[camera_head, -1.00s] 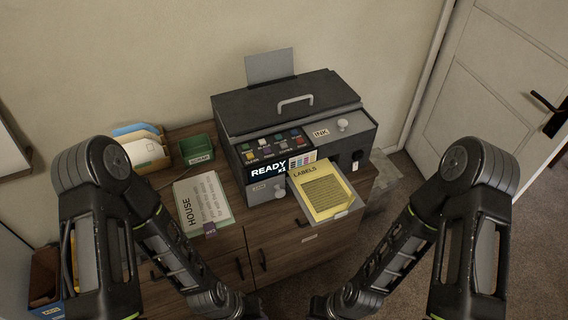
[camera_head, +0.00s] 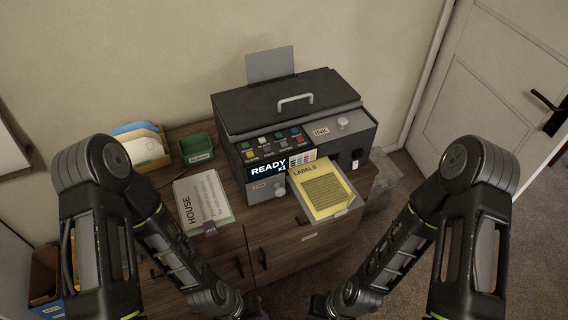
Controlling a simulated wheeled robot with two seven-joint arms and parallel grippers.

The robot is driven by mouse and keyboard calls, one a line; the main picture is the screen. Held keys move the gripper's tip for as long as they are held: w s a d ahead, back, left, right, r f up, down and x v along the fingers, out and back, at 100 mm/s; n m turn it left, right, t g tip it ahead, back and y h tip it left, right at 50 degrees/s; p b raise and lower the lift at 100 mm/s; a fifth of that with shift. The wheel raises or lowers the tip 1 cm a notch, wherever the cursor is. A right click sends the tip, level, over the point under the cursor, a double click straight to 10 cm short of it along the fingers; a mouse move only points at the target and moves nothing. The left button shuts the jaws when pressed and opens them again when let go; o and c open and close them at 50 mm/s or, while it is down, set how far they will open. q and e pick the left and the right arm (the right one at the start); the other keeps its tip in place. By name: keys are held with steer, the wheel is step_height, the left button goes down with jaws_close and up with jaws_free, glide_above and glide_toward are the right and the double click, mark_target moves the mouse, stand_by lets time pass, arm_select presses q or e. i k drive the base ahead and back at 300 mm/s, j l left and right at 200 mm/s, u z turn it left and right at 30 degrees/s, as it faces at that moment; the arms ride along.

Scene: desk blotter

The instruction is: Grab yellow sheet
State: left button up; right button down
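The yellow sheet (camera_head: 324,191), headed "LABELS" with printed lines, lies in the pulled-out tray (camera_head: 347,210) at the front of the dark grey printer (camera_head: 290,120). The printer's display reads "READY". My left arm comes in from the left and my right arm from the right. Both reach down to the bottom edge of the view, in front of the cabinet. Both grippers lie below the picture's edge, so their fingers are hidden. Neither arm touches the sheet.
Left of the printer, a "HOUSE" paper stack (camera_head: 202,200), a green box (camera_head: 196,149) and a holder of envelopes (camera_head: 143,145) stand on the wooden cabinet (camera_head: 290,237). A white door (camera_head: 495,85) is at right. The space before the tray is clear.

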mark_target(325, 191)
steer(key=l+u, duration=0.15)
steer(key=u, duration=0.35)
steer(key=i+l+u, duration=0.1)
steer(key=l+u, duration=0.25)
steer(key=l, duration=0.5)
steer(key=l+u, duration=0.35)
steer(key=l, duration=1.15)
steer(key=k+l, duration=0.15)
steer(key=l, duration=0.55)
steer(key=l+u, duration=0.1)
steer(key=l, duration=0.6)
steer(key=k+l, duration=0.15)
steer(key=l, duration=0.55)
